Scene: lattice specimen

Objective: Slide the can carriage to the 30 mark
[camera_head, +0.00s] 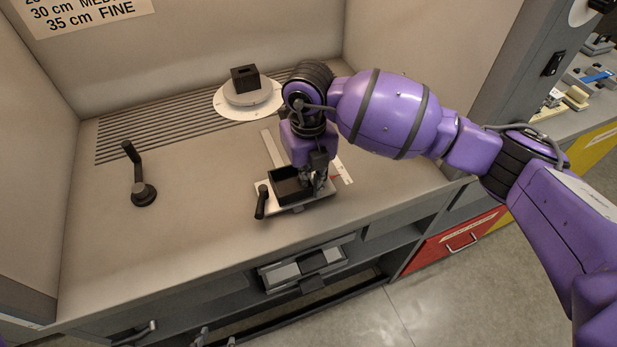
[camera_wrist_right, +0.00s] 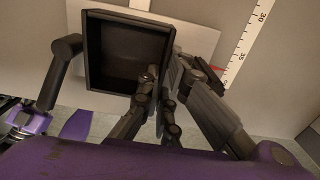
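The can carriage is a light plate (camera_head: 325,194) bearing a black open box (camera_head: 285,181), with a black handle (camera_head: 261,203) at its left. In the right wrist view the box (camera_wrist_right: 125,55) looks empty. My right gripper (camera_head: 315,178) is down at the box's right side. In the wrist view its fingers (camera_wrist_right: 167,75) are around or beside the right wall; whether they press on it is unclear. A white scale (camera_wrist_right: 243,50) lies to the right of the carriage, with a red pointer (camera_wrist_right: 216,69) by its edge. I cannot read the pointer's mark surely. My left gripper is out of view.
A round turntable (camera_head: 232,110) with a black block (camera_head: 245,78) stands behind the carriage, near slots in the bench. A black crank (camera_head: 142,190) stands at the left. The bench between crank and carriage is clear. Its front edge is close to the carriage.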

